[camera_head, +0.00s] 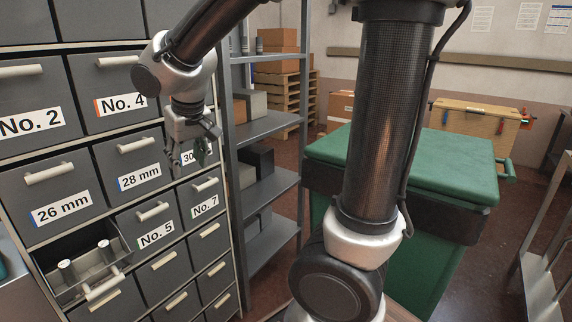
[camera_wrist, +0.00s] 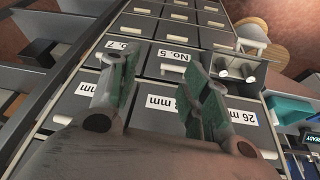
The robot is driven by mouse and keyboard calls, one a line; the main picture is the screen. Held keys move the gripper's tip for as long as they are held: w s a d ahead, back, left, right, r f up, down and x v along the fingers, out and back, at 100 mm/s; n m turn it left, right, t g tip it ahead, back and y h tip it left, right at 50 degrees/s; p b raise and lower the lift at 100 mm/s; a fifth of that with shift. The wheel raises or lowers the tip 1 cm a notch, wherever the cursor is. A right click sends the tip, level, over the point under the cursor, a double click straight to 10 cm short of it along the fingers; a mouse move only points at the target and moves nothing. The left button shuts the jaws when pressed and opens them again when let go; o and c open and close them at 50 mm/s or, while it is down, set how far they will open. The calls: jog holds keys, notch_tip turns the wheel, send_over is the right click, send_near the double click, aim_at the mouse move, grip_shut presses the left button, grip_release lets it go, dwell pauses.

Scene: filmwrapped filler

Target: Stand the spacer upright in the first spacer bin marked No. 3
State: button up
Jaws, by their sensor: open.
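A drawer (camera_head: 60,298) at the lower left of the cabinet is pulled open; its label cannot be read, and I see no No. 3 mark. Two short pale cylinders, like spacers, are in it: one at the left (camera_head: 67,271) and one at the right (camera_head: 105,251), both seemingly upright. The open drawer also shows in the wrist view (camera_wrist: 238,83). My gripper (camera_head: 188,156) is open in front of the 30 mm drawer, up and right of the open drawer. In the wrist view its green-padded fingers (camera_wrist: 163,92) are apart with nothing between them.
Closed drawers marked No. 2 (camera_head: 31,123), No. 4 (camera_head: 120,106), 26 mm (camera_head: 53,209), 28 mm (camera_head: 139,177), No. 5 (camera_head: 155,235) and No. 7 (camera_head: 205,205) surround it. Grey shelving (camera_head: 270,185) stands right of the cabinet. A green-topped box (camera_head: 450,160) stands further right.

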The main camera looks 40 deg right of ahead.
jog(key=s+d+r, duration=0.1)
jog(key=s+d, duration=0.6)
jog(key=s, duration=0.3)
jog(key=s+d+r+m, duration=0.1)
jog(key=s+d, duration=0.6)
jog(key=s, duration=0.3)
jog(key=shift+s+d, duration=0.15)
jog(key=shift+s, duration=0.2)
jog(key=shift+c, duration=0.3)
